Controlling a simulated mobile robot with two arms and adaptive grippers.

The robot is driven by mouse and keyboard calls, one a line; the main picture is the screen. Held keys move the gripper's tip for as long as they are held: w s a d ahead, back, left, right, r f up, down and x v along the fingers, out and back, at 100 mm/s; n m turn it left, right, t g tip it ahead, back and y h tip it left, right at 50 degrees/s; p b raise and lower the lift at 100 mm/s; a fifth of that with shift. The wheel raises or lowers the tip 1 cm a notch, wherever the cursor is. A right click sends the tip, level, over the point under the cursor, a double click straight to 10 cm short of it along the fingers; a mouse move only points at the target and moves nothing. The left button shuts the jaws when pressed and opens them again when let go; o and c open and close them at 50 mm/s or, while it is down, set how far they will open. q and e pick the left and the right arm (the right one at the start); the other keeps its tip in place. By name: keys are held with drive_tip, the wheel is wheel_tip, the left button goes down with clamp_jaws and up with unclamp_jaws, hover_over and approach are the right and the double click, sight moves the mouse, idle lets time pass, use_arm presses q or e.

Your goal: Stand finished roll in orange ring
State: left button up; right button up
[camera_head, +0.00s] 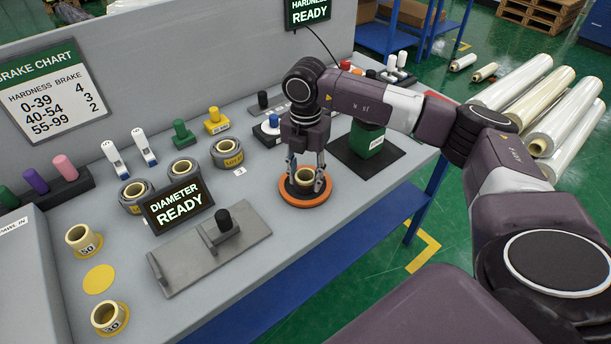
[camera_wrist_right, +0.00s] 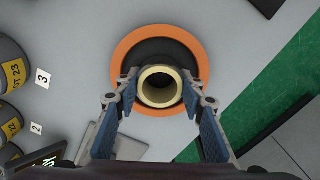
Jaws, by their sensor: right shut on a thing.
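The orange ring (camera_head: 289,197) lies on the grey bench near its front edge, with a dark inner pad. It also shows in the right wrist view (camera_wrist_right: 122,48). A cream-coloured roll (camera_wrist_right: 160,71) stands upright inside the ring, its open end facing up; in the head view the roll (camera_head: 305,175) is partly hidden by the fingers. My right gripper (camera_head: 307,184) points down over the ring, its fingers on either side of the roll; in the wrist view the gripper (camera_wrist_right: 160,95) is shut on it. My left gripper is not in view.
The Diameter Ready sign (camera_head: 179,202) and a grey fixture (camera_head: 213,249) stand left of the ring. Several grey rolls (camera_head: 228,153) sit behind. A green block (camera_head: 367,139) stands on a dark mat to the right.

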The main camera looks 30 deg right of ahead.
drive_tip(key=o, duration=1.2)
drive_tip(key=shift+c, duration=0.2)
drive_tip(key=shift+r, duration=0.1)
wheel_tip(320, 180, up, 12)
drive_tip(key=b, duration=0.1)
